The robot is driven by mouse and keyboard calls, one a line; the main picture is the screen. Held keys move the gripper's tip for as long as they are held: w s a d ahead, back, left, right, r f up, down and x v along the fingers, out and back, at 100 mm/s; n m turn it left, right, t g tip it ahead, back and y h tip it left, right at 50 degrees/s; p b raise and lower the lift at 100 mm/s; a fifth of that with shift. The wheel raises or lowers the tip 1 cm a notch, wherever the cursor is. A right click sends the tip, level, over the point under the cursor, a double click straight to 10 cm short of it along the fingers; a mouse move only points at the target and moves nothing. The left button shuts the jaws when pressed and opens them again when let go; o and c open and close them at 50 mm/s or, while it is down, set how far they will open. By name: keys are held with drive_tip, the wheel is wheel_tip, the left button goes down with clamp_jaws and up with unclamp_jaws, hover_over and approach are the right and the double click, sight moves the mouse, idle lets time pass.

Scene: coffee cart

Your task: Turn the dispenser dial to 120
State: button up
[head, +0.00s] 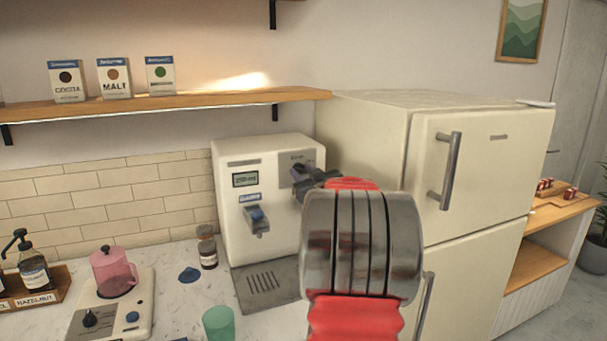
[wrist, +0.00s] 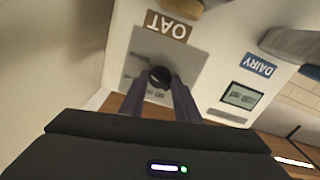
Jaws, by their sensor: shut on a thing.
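The white dispenser (head: 232,160) stands on the counter against the tiled wall. Its small display (head: 245,180) shows digits too small to read surely; it also appears upside down in the wrist view (wrist: 242,97). The black dial (wrist: 160,76) sits on a grey plate (wrist: 191,66) below an upside-down OAT label (wrist: 166,26) in the wrist view. My gripper (head: 301,181) is at the upper right of the dispenser front. In the wrist view its two fingers (wrist: 163,82) are shut on the dial. The dial's pointer and most of its scale are hidden or blurred.
A cream fridge (head: 465,150) stands close on the right. A brown-capped jar (head: 207,248), green cup (head: 218,323) and scale with pink jug (head: 115,275) are on the counter.

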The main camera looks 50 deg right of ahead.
drive_tip(key=n, duration=1)
drive_tip(key=shift+a+f, duration=0.1)
idle(0.6)
drive_tip(key=o, duration=1)
drive_tip(key=shift+o, duration=0.2)
drive_tip(key=v, duration=1.3)
drive_tip(key=shift+s+a, duration=0.2)
drive_tip(key=shift+s, duration=0.1)
